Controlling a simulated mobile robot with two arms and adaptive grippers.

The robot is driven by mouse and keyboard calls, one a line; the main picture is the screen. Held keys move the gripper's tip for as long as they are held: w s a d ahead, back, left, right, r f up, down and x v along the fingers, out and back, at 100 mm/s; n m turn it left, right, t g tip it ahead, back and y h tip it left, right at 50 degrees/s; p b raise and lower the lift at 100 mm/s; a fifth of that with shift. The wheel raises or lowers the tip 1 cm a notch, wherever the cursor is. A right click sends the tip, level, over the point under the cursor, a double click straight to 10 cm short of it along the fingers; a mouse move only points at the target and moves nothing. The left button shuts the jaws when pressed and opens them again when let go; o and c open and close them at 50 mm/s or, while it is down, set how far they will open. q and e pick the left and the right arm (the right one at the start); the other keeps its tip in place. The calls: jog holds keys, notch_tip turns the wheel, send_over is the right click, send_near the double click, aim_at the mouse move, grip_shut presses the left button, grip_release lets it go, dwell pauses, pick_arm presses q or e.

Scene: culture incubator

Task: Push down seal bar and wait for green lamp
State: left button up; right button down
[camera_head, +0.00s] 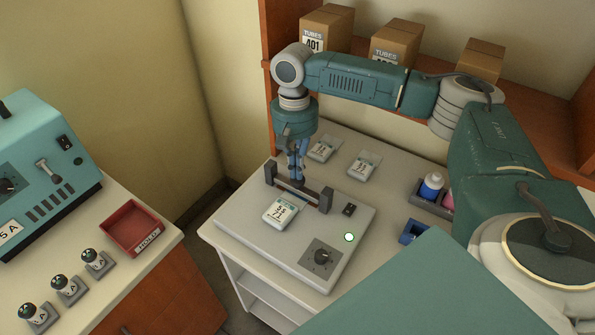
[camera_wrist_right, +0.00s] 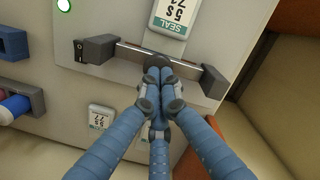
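The sealer (camera_head: 245,215) is a pale flat box on the bench. Its seal bar (camera_head: 308,190) spans two dark end blocks; it also shows in the right wrist view (camera_wrist_right: 190,66). A labelled pouch (camera_head: 281,212) lies at the bar, also in the right wrist view (camera_wrist_right: 172,16). The lamp (camera_head: 349,237) glows near-white with a green rim, also in the right wrist view (camera_wrist_right: 64,5). My right gripper (camera_head: 297,180) points down at the bar's middle, blue fingertips (camera_wrist_right: 157,66) together and empty. They appear to touch the bar; contact is partly hidden. My left gripper is out of view.
Two pouches (camera_head: 323,148) (camera_head: 364,164) lie behind the sealer. A rack with bottles (camera_head: 431,186) and a blue holder (camera_head: 413,231) stand right. A red HOLD tray (camera_head: 133,228) is on the left bench.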

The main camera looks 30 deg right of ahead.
jog(key=shift+f, duration=0.5)
jog(key=w+p, duration=0.1)
jog(key=w+d+r+p, duration=0.1)
jog(key=w+p, duration=0.1)
jog(key=shift+d, duration=0.1)
jog(key=shift+s+r, duration=0.1)
notch_tip(320, 180, up, 12)
jog(key=w, duration=0.1)
jog(key=shift+d, duration=0.25)
dwell(0.5)
